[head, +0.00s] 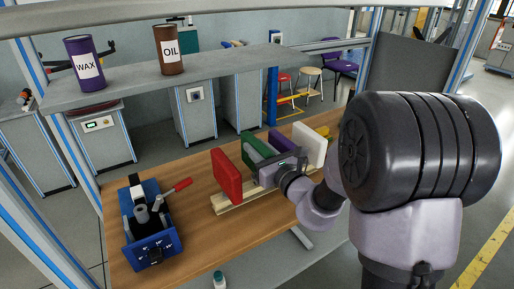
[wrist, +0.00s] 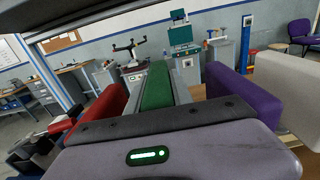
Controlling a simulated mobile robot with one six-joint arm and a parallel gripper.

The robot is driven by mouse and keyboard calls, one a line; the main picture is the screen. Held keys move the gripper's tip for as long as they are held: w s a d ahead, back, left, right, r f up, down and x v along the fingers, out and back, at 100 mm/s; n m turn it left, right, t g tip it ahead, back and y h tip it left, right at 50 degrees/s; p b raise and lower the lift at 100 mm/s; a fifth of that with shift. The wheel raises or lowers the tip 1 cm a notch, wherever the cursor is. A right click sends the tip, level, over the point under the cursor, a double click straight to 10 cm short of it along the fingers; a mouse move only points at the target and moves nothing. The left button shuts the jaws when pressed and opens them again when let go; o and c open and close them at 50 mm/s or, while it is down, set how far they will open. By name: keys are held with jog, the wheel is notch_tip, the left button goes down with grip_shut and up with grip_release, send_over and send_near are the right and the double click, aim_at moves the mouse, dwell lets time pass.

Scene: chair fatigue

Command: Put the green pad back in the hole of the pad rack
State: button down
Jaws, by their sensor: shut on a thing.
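The green pad (head: 250,143) is between the red pad (head: 227,176) and the purple pad (head: 281,142), above the wooden pad rack (head: 236,203). My gripper (head: 268,166) is shut on the green pad, which also shows upright between the fingers in the wrist view (wrist: 157,86). My gripper and the red pad hide the green pad's lower part, so I cannot tell whether it is in the hole. In the wrist view the red pad (wrist: 97,120) is on the left and the purple pad (wrist: 243,103) on the right, both apart from the green pad.
A white pad (head: 310,146) stands right of the purple one. A blue box with a red-handled tool (head: 155,250) is on the left of the wooden table (head: 195,258). WAX (head: 86,64) and OIL (head: 168,50) cans stand on the shelf above. The table's front is mostly clear.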

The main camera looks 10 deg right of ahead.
jog(key=shift+f+b, duration=0.95)
jog(key=shift+f, duration=0.2)
jog(key=c, duration=1)
grip_release()
jog(key=shift+c, duration=0.2)
